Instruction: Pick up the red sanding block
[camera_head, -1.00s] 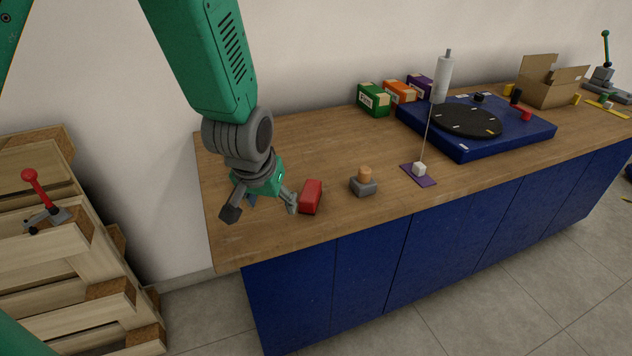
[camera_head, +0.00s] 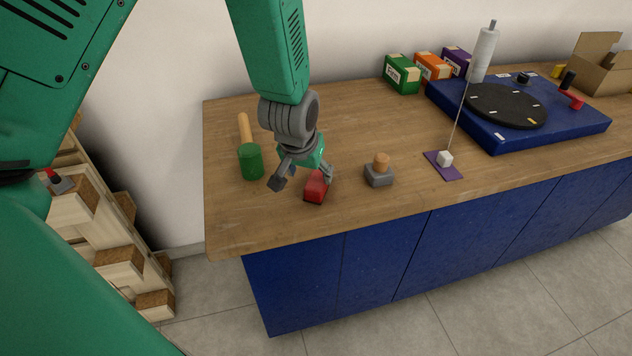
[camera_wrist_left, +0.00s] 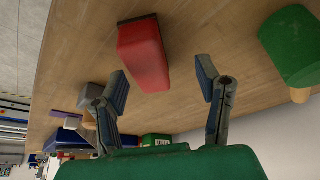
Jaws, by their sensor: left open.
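The red sanding block (camera_head: 316,187) lies on the wooden workbench near its front left part. It also shows in the left wrist view (camera_wrist_left: 143,55), beyond and between the two fingers. My left gripper (camera_head: 303,180) is open, with its fingers close to the block. In the head view one finger overlaps the block's upper right side and the other is apart from it at left. In the left wrist view (camera_wrist_left: 165,92) no finger closes on it. I cannot tell whether a finger touches it. My right gripper is not in view.
A green-headed mallet (camera_head: 251,162) lies left of the gripper. A grey block with a wooden knob (camera_head: 379,171) stands right of the red block. A purple pad (camera_head: 443,166) lies farther right, and a blue turntable base (camera_head: 545,137) beyond. Green, orange and purple boxes line the wall.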

